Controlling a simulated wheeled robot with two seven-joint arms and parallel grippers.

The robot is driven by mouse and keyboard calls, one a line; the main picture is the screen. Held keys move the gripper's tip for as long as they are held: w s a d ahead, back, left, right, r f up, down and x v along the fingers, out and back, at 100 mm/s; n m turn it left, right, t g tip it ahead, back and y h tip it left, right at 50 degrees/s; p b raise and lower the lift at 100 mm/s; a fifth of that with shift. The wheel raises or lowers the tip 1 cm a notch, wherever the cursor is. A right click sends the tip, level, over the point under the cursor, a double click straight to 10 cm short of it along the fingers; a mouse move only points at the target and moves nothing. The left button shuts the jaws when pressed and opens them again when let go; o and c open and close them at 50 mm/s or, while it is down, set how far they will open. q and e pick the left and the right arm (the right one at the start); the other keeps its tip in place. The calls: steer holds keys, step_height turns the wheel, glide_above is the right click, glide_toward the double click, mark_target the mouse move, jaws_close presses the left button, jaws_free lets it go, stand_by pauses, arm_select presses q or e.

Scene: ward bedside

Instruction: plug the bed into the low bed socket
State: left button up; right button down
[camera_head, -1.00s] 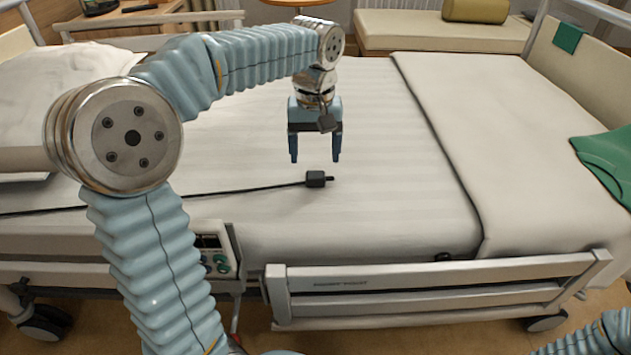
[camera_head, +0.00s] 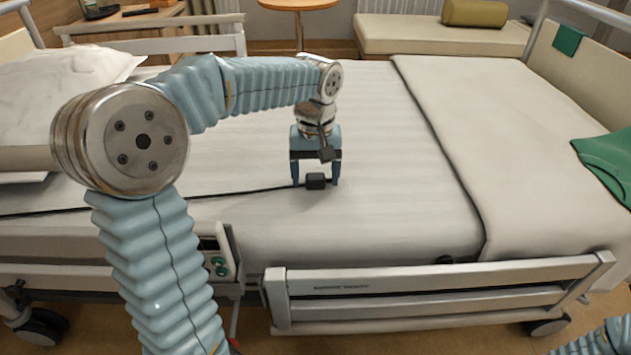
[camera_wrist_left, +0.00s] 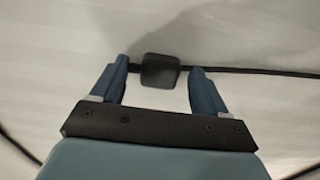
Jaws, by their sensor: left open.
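The bed's black plug (camera_head: 316,181) lies on the white mattress (camera_head: 400,220), with its black cable (camera_head: 230,192) running off to the left in the head view. My left gripper (camera_head: 316,184) is lowered over the plug, fingers open, one on each side of it. In the left wrist view the plug (camera_wrist_left: 160,70) sits between the two blue fingertips (camera_wrist_left: 163,80), with a gap on its right; on its left it is close to the finger, and I cannot tell if they touch. The low bed socket is not recognisable in these views. Part of my right arm shows at the lower right; its gripper is out of view.
A bed rail (camera_head: 440,290) runs along the near side, beside a control panel (camera_head: 217,262) with green buttons. A folded blanket (camera_head: 500,130) and green cloth (camera_head: 608,160) lie at the right. A pillow (camera_head: 65,80) is at the left.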

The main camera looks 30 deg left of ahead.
mark_target(318, 177)
arm_select(q)
steer(key=c, duration=1.1)
steer(key=shift+r, duration=0.1)
steer(key=r, duration=0.2)
steer(key=r+p, duration=0.1)
steer(key=shift+w+d+r, duration=0.15)
steer(key=shift+d+r, duration=0.1)
steer(key=shift+r, duration=0.15)
steer(key=w+d+r+p, duration=0.1)
steer(key=w+d+r, duration=0.1)
steer(key=d+r, duration=0.1)
steer(key=w+d+r+p, duration=0.1)
steer(key=w+d+r, duration=0.1)
steer(key=d, duration=0.3)
steer(key=w+d+r, duration=0.2)
steer(key=d+r, duration=0.2)
steer(key=shift+p, duration=0.4)
